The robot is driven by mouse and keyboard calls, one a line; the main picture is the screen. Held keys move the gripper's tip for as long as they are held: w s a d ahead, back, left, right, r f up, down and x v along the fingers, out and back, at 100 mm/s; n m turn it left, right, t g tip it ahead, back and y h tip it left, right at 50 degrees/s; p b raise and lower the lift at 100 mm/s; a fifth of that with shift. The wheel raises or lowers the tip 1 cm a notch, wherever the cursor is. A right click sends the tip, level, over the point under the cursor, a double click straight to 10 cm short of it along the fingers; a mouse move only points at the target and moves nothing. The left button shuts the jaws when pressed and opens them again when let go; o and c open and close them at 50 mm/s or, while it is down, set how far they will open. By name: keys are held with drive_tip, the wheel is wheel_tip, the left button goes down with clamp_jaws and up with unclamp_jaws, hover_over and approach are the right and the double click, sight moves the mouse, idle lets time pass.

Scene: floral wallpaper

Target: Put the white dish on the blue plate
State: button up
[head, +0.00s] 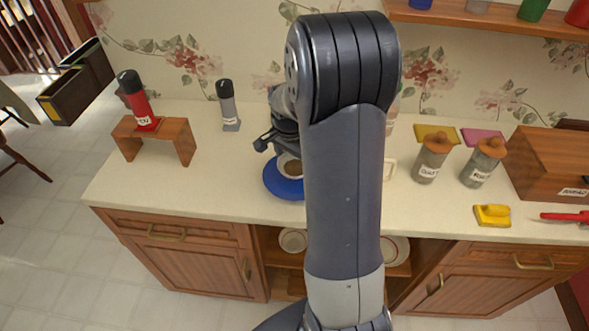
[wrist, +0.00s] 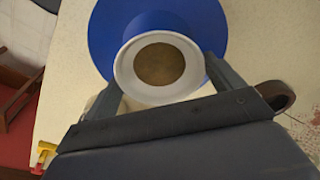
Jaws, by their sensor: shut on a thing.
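The white dish (wrist: 124,74) is round with a brown middle, and in the wrist view it overlaps the blue plate (wrist: 212,25). My gripper (wrist: 162,85) is shut on the dish, with a finger at each side of it. In the head view the dish (head: 281,159) shows over the blue plate (head: 278,187) on the counter, partly hidden by my arm. I cannot tell whether the dish touches the plate or is held just above it.
A wooden stand (head: 122,132) with a red bottle (head: 138,104) and a grey bottle (head: 228,108) are at left. Labelled jars (head: 430,160), a yellow object (head: 492,215) and a wooden box (head: 545,165) are at right. The counter (head: 220,165) is clear left of the plate.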

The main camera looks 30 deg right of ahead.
sight(295, 169)
drive_tip(key=shift+f, duration=1.85)
drive_tip(key=shift+f, duration=0.25)
drive_tip(key=o, duration=0.9)
drive_tip(key=shift+r, duration=0.1)
drive_tip(key=shift+c, duration=0.2)
drive_tip(key=shift+r, duration=0.1)
wheel_tip(295, 169, up, 12)
drive_tip(key=a, duration=0.1)
drive_tip(key=shift+s+a, duration=0.2)
drive_tip(key=shift+s, duration=0.1)
